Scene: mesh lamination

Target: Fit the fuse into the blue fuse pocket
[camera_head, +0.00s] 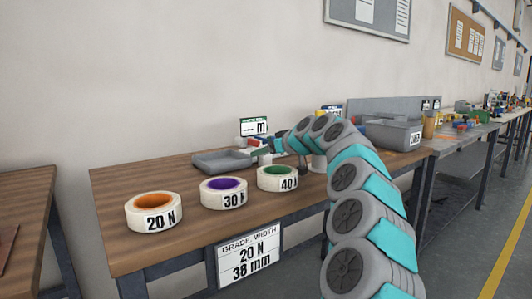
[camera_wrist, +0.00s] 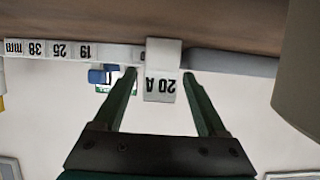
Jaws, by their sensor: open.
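In the wrist view, which is upside down, a pale grey block marked "20 A" (camera_wrist: 162,71) sits between the fingers of my gripper (camera_wrist: 160,80). It looks like the fuse, but I cannot be sure. The green fingers stand apart, with a gap on each side of the block, and do not appear to touch it. A small blue piece (camera_wrist: 103,75) shows beside the left finger; I cannot tell whether it is the blue fuse pocket. In the head view my gripper (camera_head: 268,149) is small, low over the back of the bench, and partly hidden by my arm.
A grey tray (camera_head: 207,167) lies left of my gripper, and a grey bin (camera_head: 395,133) stands right. A size strip (camera_wrist: 60,50) crosses the wrist view.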

